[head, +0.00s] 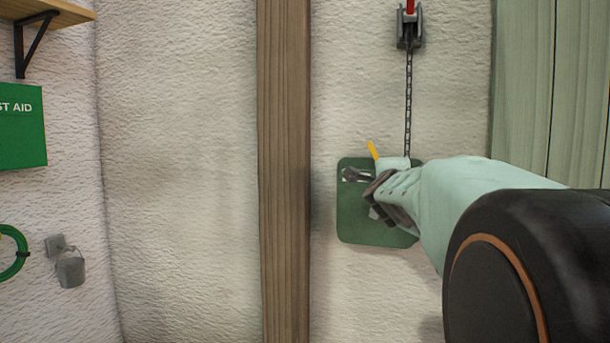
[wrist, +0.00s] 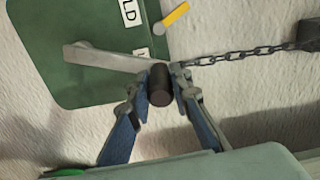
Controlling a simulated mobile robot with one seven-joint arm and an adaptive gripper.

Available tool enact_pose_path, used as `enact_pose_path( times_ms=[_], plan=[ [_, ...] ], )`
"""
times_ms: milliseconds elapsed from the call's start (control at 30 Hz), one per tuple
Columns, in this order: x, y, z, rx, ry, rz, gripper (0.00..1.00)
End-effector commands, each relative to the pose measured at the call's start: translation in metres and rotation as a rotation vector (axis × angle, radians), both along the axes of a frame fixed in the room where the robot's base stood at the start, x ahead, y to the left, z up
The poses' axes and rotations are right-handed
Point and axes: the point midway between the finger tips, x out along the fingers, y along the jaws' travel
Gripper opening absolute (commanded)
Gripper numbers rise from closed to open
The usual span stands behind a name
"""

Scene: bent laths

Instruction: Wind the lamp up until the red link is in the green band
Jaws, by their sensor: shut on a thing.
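A green winch plate (head: 352,220) is on the wall; it also shows in the wrist view (wrist: 75,30). A grey crank arm (wrist: 105,58) crosses it and ends at a dark round knob (wrist: 160,88). My gripper (wrist: 161,74) is shut on this knob, one blue-grey finger on each side. In the head view my gripper (head: 374,198) covers much of the crank. A yellow lever (head: 373,150) sticks up from the plate's top. A chain (head: 408,105) runs up to a grey pulley (head: 409,40). A red piece (head: 410,6) shows above the pulley. No lamp or green band is in view.
A wooden post (head: 285,170) stands left of the plate. Pale green boards (head: 550,80) are at the right.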

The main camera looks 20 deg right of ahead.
Motion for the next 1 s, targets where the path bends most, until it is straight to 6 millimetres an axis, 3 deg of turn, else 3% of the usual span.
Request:
enact_pose_path(
  times_ms=[200,233,400,767,1000],
  plan=[
    [-0.003,-0.005,0.000,-0.003,0.000,-0.010,0.00],
    [-0.003,-0.005,0.000,-0.002,0.001,-0.010,0.21],
    [-0.002,-0.003,0.000,-0.002,0.001,-0.006,0.37],
    [-0.001,-0.001,0.002,-0.001,0.002,-0.003,0.37],
    [-0.001,-0.002,0.022,-0.001,-0.001,-0.005,0.37]
  ],
)
